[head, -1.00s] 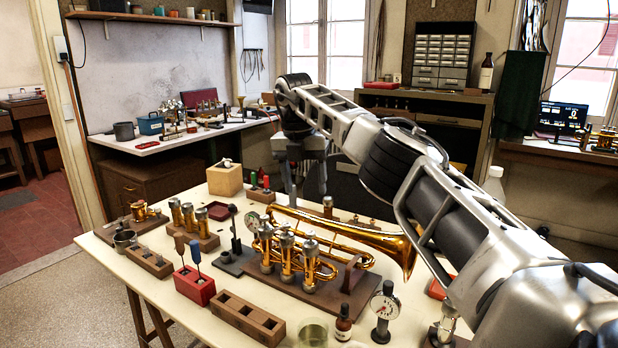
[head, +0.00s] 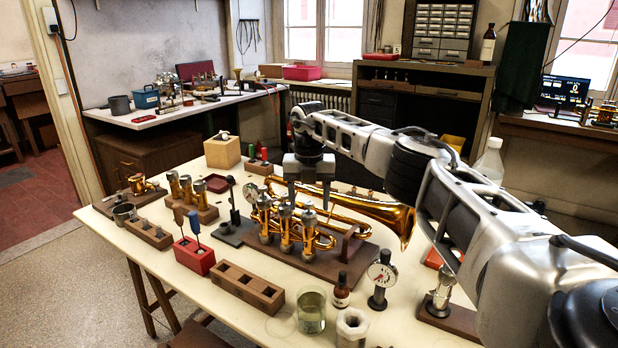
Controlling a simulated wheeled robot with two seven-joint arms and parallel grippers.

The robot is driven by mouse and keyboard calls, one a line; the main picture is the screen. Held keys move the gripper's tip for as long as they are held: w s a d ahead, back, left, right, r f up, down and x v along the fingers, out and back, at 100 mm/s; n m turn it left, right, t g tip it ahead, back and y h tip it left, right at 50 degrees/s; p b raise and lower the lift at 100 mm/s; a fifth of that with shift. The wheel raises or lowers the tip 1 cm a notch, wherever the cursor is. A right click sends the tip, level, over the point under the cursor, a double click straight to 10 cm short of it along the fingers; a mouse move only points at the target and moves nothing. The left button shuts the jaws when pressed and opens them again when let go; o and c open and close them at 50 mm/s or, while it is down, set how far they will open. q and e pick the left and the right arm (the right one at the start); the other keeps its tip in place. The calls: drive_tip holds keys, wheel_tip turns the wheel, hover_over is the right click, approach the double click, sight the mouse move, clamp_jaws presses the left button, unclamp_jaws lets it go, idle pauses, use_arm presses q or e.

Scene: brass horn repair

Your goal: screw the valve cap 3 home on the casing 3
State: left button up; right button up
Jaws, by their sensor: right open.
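The brass horn (head: 370,211) lies on a dark wooden board (head: 335,270). Its three upright casings stand in a row at the near side: a left one (head: 265,222), a middle one (head: 285,228) and a right one (head: 308,235). Each has a silvery top; I cannot tell which is casing 3 or how far any cap is screwed down. My right gripper (head: 309,201) points down, open, just above and behind the middle and right casings, its fingers spread apart. I see nothing between them. Whether it touches the horn is unclear. My left gripper is out of view.
A wooden block (head: 247,288) and a red block with screwdrivers (head: 194,256) lie in front of the horn. Three brass parts stand in a holder (head: 205,214) at the left.

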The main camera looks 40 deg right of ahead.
drive_tip(key=shift+f, duration=1.7)
drive_tip(key=c, duration=1.2)
drive_tip(key=shift+o, duration=0.2)
drive_tip(key=shift+r+m+p, duration=0.15)
drive_tip(key=shift+m+p, duration=0.35)
drive_tip(key=shift+p, duration=0.1)
drive_tip(key=o, duration=1.2)
drive_tip(key=shift+c, duration=0.2)
wheel_tip(320, 180, up, 16)
